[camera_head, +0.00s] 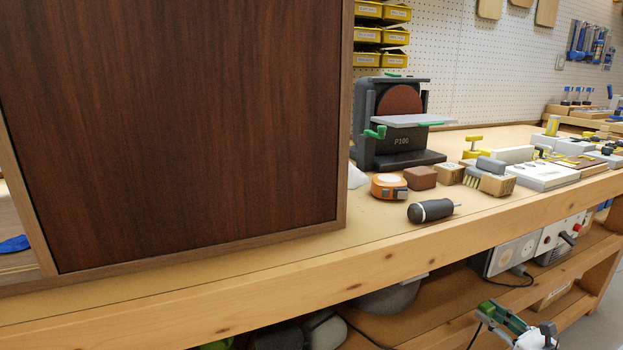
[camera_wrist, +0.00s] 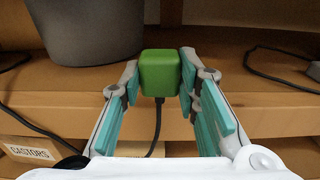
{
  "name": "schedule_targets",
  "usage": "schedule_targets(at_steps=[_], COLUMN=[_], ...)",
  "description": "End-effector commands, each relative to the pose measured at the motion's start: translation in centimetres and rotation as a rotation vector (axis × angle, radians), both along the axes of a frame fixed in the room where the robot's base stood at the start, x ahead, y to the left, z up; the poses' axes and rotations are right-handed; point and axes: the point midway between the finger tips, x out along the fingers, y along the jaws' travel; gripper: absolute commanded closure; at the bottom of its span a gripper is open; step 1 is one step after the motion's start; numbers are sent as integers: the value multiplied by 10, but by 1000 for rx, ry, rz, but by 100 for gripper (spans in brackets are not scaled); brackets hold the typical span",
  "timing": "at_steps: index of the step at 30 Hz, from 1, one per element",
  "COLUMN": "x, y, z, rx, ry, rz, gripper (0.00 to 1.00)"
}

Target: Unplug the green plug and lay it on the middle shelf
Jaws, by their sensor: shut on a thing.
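The green plug (camera_wrist: 160,72) is a small rounded block held between the teal-padded fingertips of my gripper (camera_wrist: 160,80) in the wrist view. Its dark cable hangs down from it. In the head view my gripper (camera_head: 503,315) is at the bottom right, in front of the shelf, with the green plug (camera_head: 487,308) at its tip. The shelf under the bench top (camera_head: 430,312) lies behind it; the wrist view shows its board (camera_wrist: 225,72) and front edge. A grey socket box (camera_head: 514,256) with round white outlets is under the bench; the plug is apart from it.
A dark grey bucket (camera_wrist: 85,28) stands on the shelf in the wrist view, left of the plug. A black cable (camera_wrist: 275,70) lies to the right. A box labelled CASTORS (camera_wrist: 27,150) is lower left. A large dark wooden panel (camera_head: 180,130) fills the head view's left.

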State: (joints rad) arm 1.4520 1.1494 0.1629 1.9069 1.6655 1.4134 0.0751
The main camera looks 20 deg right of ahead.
Motion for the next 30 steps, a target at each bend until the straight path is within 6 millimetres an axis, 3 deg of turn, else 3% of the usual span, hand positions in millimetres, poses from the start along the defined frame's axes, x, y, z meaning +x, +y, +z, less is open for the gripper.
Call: schedule_targets(at_steps=[30], x=[47], y=[4], z=[0], rx=[0], ry=[-2], rz=[1], gripper=[100])
